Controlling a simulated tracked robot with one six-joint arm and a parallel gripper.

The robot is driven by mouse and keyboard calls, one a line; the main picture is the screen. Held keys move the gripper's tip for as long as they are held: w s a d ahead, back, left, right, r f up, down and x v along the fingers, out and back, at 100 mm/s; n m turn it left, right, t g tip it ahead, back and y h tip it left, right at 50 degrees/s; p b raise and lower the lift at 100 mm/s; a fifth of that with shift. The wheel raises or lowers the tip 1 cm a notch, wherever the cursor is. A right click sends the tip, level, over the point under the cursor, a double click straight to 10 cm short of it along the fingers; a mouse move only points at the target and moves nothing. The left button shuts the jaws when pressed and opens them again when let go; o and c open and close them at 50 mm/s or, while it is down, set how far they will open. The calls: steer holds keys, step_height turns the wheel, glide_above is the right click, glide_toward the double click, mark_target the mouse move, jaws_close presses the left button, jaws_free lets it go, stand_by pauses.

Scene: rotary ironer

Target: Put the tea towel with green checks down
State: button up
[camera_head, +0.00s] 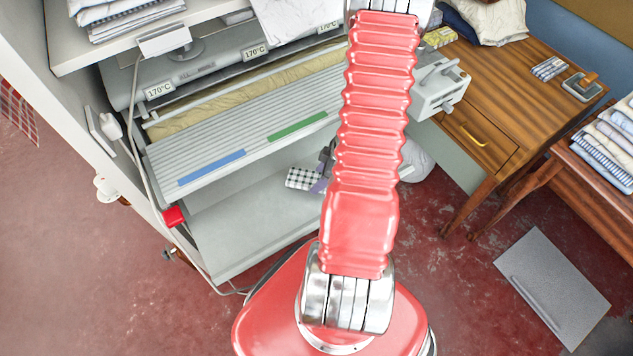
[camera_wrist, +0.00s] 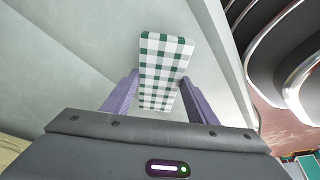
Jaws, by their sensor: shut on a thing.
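The tea towel with green checks (camera_wrist: 165,62) is folded into a flat strip between the two purple fingers of my gripper (camera_wrist: 160,90) in the wrist view. My gripper is shut on it, and the towel sticks out past the fingertips. In the head view the towel (camera_head: 302,178) shows dark checks on white, left of my gripper (camera_head: 320,184). It is in front of the ironer's slatted feed board (camera_head: 230,135) and over the pale lower shelf (camera_head: 240,225). I cannot tell whether it touches the shelf. My arm hides part of the gripper.
A blue strip (camera_head: 212,167) and a green strip (camera_head: 298,127) mark the feed board's front. A red button (camera_head: 174,217) and a cord are at the ironer's left. A wooden desk (camera_head: 500,95) and a side table with folded cloths (camera_head: 608,140) stand right. A grey mat (camera_head: 552,285) lies on the floor.

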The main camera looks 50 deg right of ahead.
steer(key=shift+w+a, duration=0.15)
steer(key=shift+w, duration=0.1)
steer(key=shift+w+a+f, duration=0.15)
steer(key=shift+f, duration=1.65)
steer(key=o, duration=1.1)
steer(key=shift+v, duration=6.05)
